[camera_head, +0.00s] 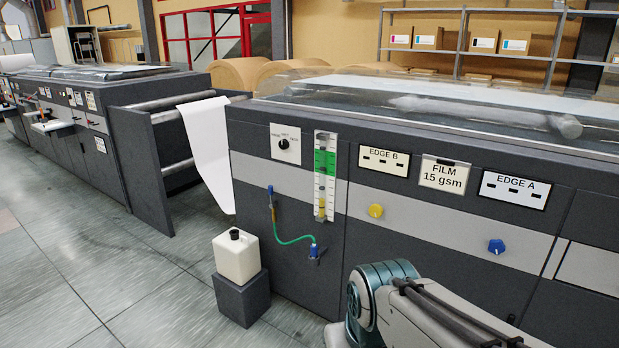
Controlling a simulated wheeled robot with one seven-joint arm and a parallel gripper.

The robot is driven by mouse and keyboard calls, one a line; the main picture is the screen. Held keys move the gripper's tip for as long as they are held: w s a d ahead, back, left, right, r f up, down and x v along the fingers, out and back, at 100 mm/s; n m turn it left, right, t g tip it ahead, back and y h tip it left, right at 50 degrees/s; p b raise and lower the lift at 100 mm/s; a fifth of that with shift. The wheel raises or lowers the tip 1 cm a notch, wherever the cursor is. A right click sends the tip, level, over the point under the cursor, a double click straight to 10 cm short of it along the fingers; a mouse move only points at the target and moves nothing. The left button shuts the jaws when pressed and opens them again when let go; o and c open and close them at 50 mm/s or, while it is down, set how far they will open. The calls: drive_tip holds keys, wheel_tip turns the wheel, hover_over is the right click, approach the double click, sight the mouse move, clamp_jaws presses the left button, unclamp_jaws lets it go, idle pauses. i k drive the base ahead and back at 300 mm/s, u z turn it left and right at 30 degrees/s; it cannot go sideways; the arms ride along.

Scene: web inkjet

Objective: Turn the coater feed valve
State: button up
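A dark grey coater cabinet (440,285) fills the right half. On its front, a blue-handled valve fitting (271,200) stands upright at the left, and a green hose (288,241) runs from it to a second blue fitting (315,252) lower right. No label on either names the feed valve. A black selector knob (283,144) sits on a white plate above. A yellow knob (376,210) and a blue knob (496,246) sit on the light band further right. My arm shows at the bottom right, in front of the cabinet; my gripper is not in view.
A white jug (236,257) with a black cap stands on a dark block (243,296) left of the hose. A level gauge (324,176) is mounted above the hose. White paper (207,150) hangs over rollers to the left. The tiled floor (110,270) at left is clear.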

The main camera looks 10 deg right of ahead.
sight(284, 144)
drive_tip(key=u, duration=0.45)
drive_tip(key=i, duration=1.65)
drive_tip(key=z, duration=0.5)
drive_tip(key=i, duration=0.55)
drive_tip(key=z, duration=0.25)
